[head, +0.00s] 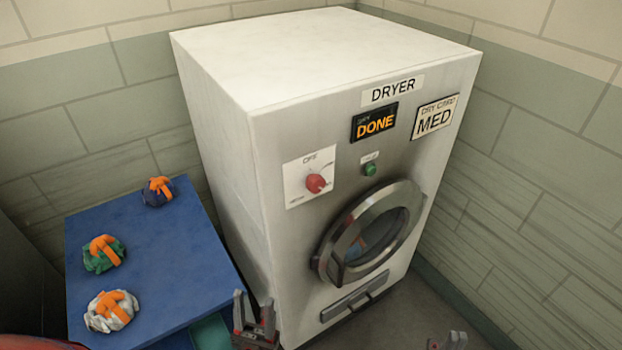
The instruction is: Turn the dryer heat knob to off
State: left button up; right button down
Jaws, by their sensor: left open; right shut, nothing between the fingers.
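The dryer (285,130) is a large off-white box standing in the corner, with a DRYER label on its front. The red heat knob (316,184) sits on a white plate (298,195) marked OFF at its top, at the front's upper left. The exact way the knob points is too small to tell. My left gripper (254,308) is open and empty at the bottom, below the knob and in front of the dryer's lower left. My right gripper (447,340) is shut and empty at the bottom edge, partly cut off, right of the dryer's drawer. Neither touches the knob.
A green button (370,169) is right of the knob. The display (374,122) reads DONE and a card (435,117) reads MED. The round door (330,262) looks shut. A blue table (165,260) at left holds three bundles with orange straps. Walls close in behind.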

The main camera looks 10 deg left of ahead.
aim_at(316, 184)
jog(key=k+l+z, duration=0.1)
jog(key=l, duration=0.55)
jog(key=k+l, duration=0.1)
jog(key=l, duration=0.6)
jog(key=j+z, duration=0.05)
